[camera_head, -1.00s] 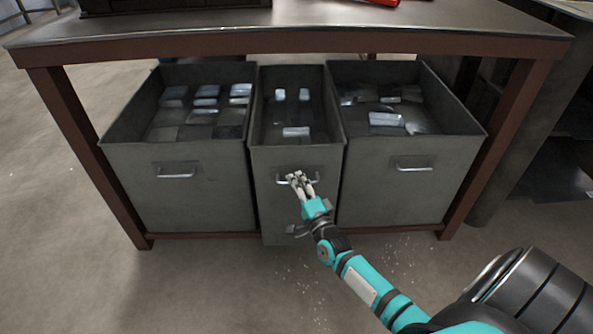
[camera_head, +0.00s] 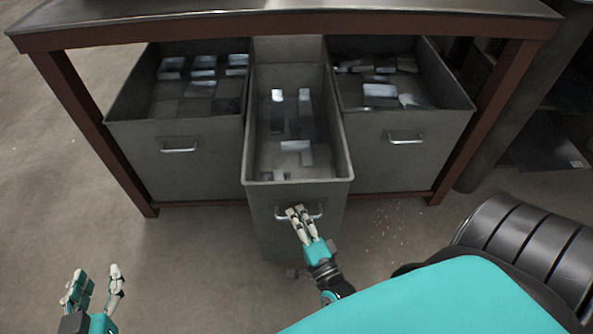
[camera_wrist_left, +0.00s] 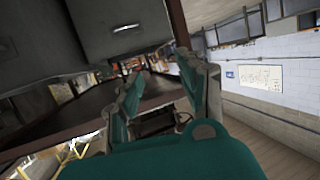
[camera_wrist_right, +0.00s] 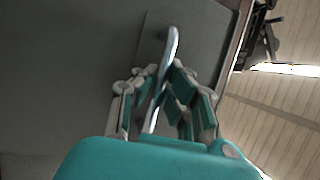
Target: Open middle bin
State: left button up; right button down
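The middle bin (camera_head: 339,150) is a narrow grey metal bin holding several metal pieces. It sticks out toward me in front of the two side bins. Its bar handle (camera_head: 316,215) is on the front face, and it also shows in the right wrist view (camera_wrist_right: 172,48). My right gripper (camera_head: 297,212) is at this handle, with its fingers on either side of the bar and closed in around it. My left gripper (camera_head: 97,274) is at the lower left of the head view, open and empty, away from the bins.
The left bin (camera_head: 185,150) and right bin (camera_head: 395,155) stand under the table (camera_head: 290,27) between its red-brown legs. Both hold metal pieces. A dark cylindrical part shows at the lower right.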

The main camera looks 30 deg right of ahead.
pick_arm(q)
jog(key=shift+s+a+f+g+y, duration=0.2)
jog(key=shift+s+f+g, duration=0.25)
jog(key=shift+f, duration=0.3)
jog(key=shift+s+a+f+g+y, duration=0.1)
jog(key=shift+s+a+f+g, duration=0.1)
jog(key=shift+s+f+g, duration=0.4)
pick_arm(e)
jog(key=shift+s+a+f, duration=0.1)
jog(key=shift+s+a, duration=0.3)
jog(key=shift+s, duration=0.3)
jog(key=shift+s+a+f, duration=0.1)
jog(key=shift+s+a, duration=0.3)
jog(key=shift+s, duration=0.25)
pick_arm(q)
jog(key=shift+w+f, duration=0.15)
jog(key=shift+w, duration=0.1)
pick_arm(e)
jog(key=c, duration=1.4)
grip_release()
jog(key=shift+r, duration=0.1)
jog(key=shift+w, duration=0.1)
jog(key=v, duration=1.2)
jog(key=shift+d, duration=0.1)
pick_arm(q)
jog(key=shift+p, duration=0.35)
